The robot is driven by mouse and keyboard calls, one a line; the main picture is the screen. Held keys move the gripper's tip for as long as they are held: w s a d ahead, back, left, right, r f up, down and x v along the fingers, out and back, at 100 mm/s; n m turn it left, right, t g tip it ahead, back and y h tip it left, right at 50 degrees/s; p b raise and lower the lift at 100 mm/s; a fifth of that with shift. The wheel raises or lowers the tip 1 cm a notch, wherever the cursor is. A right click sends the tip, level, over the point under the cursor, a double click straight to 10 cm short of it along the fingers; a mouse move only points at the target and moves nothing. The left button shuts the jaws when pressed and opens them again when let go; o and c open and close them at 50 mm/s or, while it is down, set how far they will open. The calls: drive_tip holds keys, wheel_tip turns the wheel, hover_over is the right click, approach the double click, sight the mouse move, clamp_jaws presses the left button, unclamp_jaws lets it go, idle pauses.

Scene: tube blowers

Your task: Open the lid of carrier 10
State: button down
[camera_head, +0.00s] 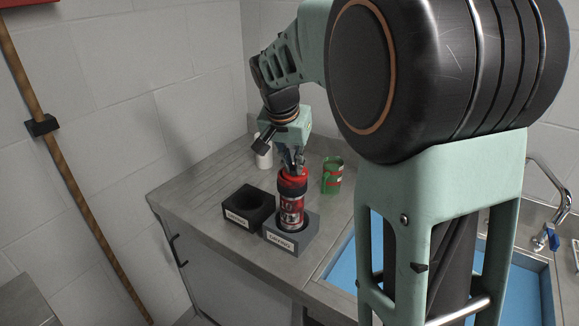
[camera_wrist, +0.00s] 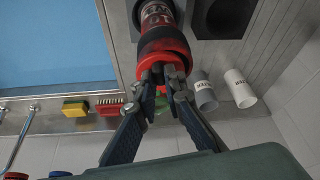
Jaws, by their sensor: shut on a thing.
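Carrier 10 (camera_head: 291,211) is a red canister with a dark band and a pale printed label. It stands upright in the round socket of a grey labelled block (camera_head: 289,245). Its red lid end (camera_head: 293,173) is at the top. My gripper (camera_head: 294,166) comes from above and its fingers are shut on this red top. In the wrist view my gripper (camera_wrist: 164,80) has both fingertips at the red lid (camera_wrist: 165,61), and the label with "10" (camera_wrist: 157,15) shows beyond it. The fingertips hide part of the lid, and I cannot tell whether it has turned or lifted.
A black block (camera_head: 248,207) with an empty socket stands left of the grey one. A green-and-red can (camera_head: 332,175) is to the right and a white cylinder (camera_head: 264,157) behind. The blue sink (camera_head: 342,268) is at right.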

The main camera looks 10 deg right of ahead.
sight(305, 172)
drive_tip(key=d+n, duration=0.1)
drive_tip(key=d+n+y, duration=0.1)
drive_tip(key=n, duration=0.1)
drive_tip(key=shift+s+t+b, duration=0.3)
drive_tip(key=shift+s, duration=0.05)
drive_tip(key=d+n+y, duration=0.1)
drive_tip(key=n, duration=0.2)
drive_tip(key=shift+d, duration=0.1)
drive_tip(key=w+d+n+g+y+p, duration=0.4)
drive_tip(key=d+n+p, duration=0.1)
drive_tip(key=n, duration=1.1)
drive_tip(key=shift+w+n+y, duration=0.3)
drive_tip(key=shift+w+n, duration=0.1)
